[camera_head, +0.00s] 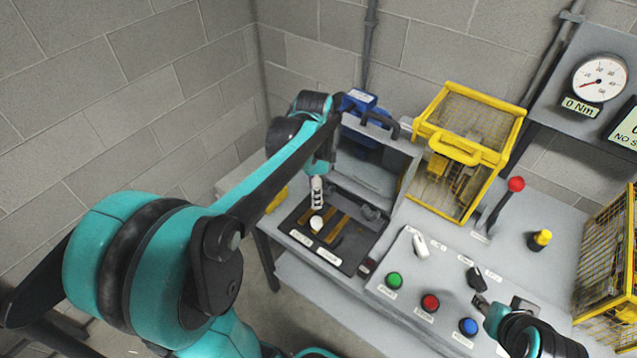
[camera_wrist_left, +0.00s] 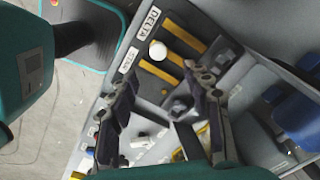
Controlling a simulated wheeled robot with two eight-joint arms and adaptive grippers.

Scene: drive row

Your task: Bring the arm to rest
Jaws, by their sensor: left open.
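My left arm reaches in from the left in the head view. Its gripper (camera_head: 317,193) points down over a black panel (camera_head: 345,262) with yellow strips. In the left wrist view the two dark fingers of this gripper (camera_wrist_left: 164,80) stand apart with nothing held between them. A white round knob (camera_wrist_left: 157,50) lies just beyond the fingertips, beside labels reading DELTA and STAR. The knob also shows in the head view (camera_head: 316,222), below the gripper; I cannot tell whether they touch. My right gripper (camera_head: 483,303) is partly seen at the lower right, near the console; its fingers are unclear.
The grey console carries green (camera_head: 394,280), red (camera_head: 430,302) and blue (camera_head: 467,326) buttons. A red-knobbed lever (camera_head: 515,185) and a yellow knob (camera_head: 541,239) stand behind. A yellow mesh guard (camera_head: 466,150) stands at the back; another (camera_head: 612,270) is at the right.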

